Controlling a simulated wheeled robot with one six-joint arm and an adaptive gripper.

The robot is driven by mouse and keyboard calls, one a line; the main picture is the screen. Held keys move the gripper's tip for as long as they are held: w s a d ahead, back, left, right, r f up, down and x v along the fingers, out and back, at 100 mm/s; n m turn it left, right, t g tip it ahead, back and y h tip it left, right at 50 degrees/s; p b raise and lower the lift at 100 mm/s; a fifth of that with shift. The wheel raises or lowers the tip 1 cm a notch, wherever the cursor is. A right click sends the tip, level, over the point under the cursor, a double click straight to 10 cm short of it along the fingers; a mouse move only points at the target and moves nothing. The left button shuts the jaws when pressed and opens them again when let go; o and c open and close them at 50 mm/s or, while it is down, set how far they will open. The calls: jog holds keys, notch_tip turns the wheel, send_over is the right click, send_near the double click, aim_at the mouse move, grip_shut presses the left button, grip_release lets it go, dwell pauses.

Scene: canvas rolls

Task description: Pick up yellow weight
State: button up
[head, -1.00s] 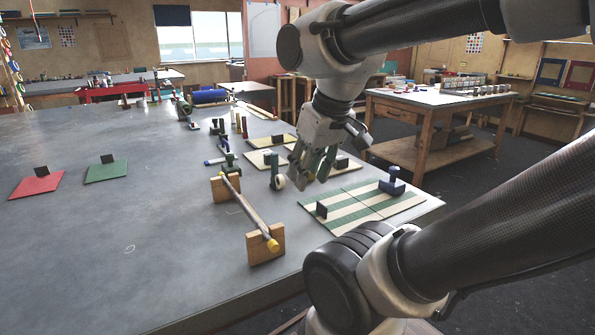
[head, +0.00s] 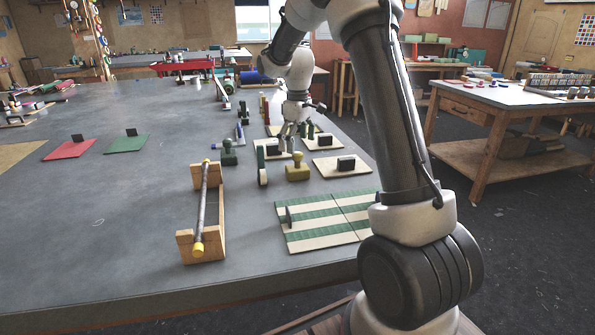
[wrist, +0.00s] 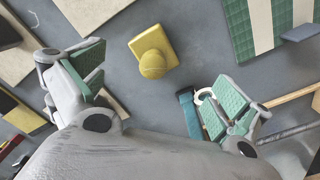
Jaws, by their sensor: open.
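The yellow weight (head: 297,171), a square block with a rounded knob, stands upright on the grey table, left of a cream panel with a black block. In the wrist view the yellow weight (wrist: 153,62) shows from above, just beyond the space between my fingers. My gripper (head: 290,140) is in the air above and behind the weight in the head view. In the wrist view my gripper (wrist: 157,85) has its green-padded fingers spread wide, with nothing between them and no contact with the weight.
A green weight (head: 228,154) and a green upright piece (head: 262,165) stand left of the yellow weight. A wooden stand with a rod (head: 203,210) and a striped green-cream board (head: 325,235) lie nearer. Cream panels (head: 328,168) are close on the right.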

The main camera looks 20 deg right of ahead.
aim_at(297, 167)
jog(key=f, duration=0.8)
jog(key=shift+w+d+f, duration=0.25)
jog(key=shift+w+f, duration=0.15)
jog(key=shift+c, duration=0.4)
jog(key=c, duration=0.8)
